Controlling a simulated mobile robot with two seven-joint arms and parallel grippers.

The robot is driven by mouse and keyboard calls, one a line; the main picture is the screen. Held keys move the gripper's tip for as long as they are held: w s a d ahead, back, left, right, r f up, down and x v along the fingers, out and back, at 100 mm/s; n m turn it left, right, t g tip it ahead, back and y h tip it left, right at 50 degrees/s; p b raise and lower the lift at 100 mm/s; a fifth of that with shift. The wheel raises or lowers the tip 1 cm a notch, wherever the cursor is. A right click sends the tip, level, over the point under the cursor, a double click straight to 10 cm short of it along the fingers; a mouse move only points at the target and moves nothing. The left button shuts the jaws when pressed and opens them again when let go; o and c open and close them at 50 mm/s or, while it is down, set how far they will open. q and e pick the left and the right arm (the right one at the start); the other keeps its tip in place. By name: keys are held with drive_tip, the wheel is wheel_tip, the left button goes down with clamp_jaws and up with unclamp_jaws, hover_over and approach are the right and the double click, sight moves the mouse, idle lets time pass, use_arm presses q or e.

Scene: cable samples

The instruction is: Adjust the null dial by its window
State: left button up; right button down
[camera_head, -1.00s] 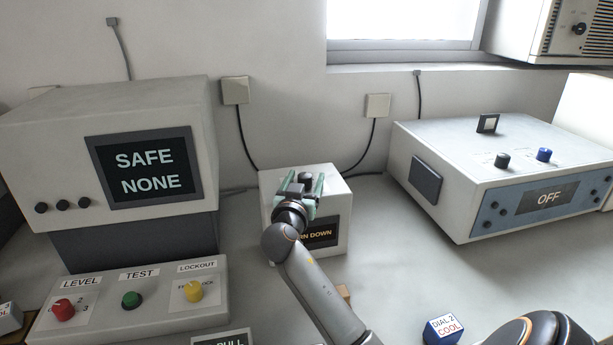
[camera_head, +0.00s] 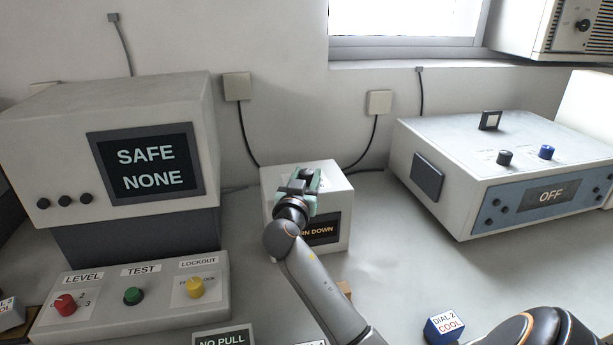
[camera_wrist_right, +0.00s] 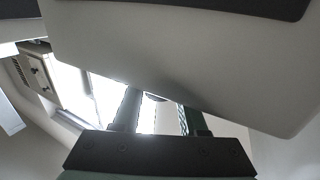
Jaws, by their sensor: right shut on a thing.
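A small white box (camera_head: 342,188) stands against the wall with a dark window (camera_head: 324,230) on its front. Its amber text reads "...RN DOWN"; the start is hidden behind my right arm. My right gripper (camera_head: 306,178) is over the top of the box, shut on the dark dial there, which is mostly hidden by the fingers. In the right wrist view, the two fingers (camera_wrist_right: 160,112) reach past the pale wall of the box, with only a dark sliver between them. My left gripper is not in view.
A large unit (camera_head: 60,130) reading "SAFE NONE" stands left, with a panel of knobs (camera_head: 130,310) before it. A white instrument (camera_head: 450,150) reading "OFF" is at right. A "DIAL 2 COOL" block (camera_head: 444,327) lies in front.

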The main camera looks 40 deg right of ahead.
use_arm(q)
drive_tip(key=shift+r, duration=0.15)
use_arm(e)
drive_tip(key=shift+r+n+t+y, duration=0.1)
drive_tip(key=shift+n+t+y, duration=0.2)
drive_tip(key=shift+t, duration=0.1)
